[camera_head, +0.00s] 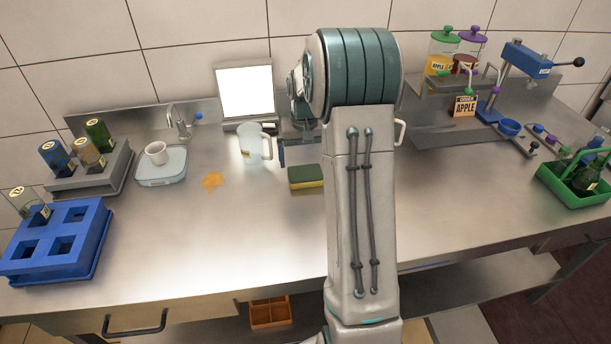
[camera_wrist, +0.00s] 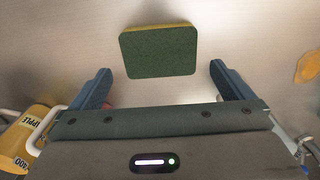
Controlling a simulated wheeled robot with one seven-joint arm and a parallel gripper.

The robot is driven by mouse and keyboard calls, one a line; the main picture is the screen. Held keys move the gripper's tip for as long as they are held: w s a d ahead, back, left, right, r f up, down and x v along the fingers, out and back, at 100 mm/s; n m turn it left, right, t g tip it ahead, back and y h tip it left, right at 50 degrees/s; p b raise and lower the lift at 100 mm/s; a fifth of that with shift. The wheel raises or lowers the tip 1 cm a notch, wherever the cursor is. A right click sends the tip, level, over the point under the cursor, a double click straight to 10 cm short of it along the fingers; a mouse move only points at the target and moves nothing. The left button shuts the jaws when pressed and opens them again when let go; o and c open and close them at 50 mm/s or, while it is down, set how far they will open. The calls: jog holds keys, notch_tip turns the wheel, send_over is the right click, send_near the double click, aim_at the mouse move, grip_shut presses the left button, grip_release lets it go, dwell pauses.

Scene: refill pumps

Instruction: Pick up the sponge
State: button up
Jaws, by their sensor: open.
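The sponge (camera_head: 306,177) lies flat on the metal counter, a little left of my arm, with its green side up and a yellow layer below. In the wrist view the sponge (camera_wrist: 158,52) is ahead of the fingertips, roughly centred between them, and apart from both. My gripper (camera_wrist: 160,78) is open and empty, with its two blue fingers spread wide. In the head view my arm hides part of the gripper; a blue finger shows just left of the sponge's far end.
A clear pitcher (camera_head: 252,145) stands left of the sponge. An orange spill (camera_head: 212,181) lies farther left. A yellow apple container (camera_wrist: 27,135) shows in the wrist view. A blue crate (camera_head: 60,240) is at the left and a green caddy (camera_head: 575,190) at the right.

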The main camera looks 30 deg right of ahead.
aim_at(305, 172)
jog(key=f, duration=0.2)
jog(key=f+p, duration=0.1)
jog(key=f, duration=0.2)
jog(key=shift+s, duration=0.2)
jog(key=shift+r, duration=0.1)
jog(key=c, duration=0.8)
notch_tip(305, 172, up, 10)
jog(key=b, duration=0.1)
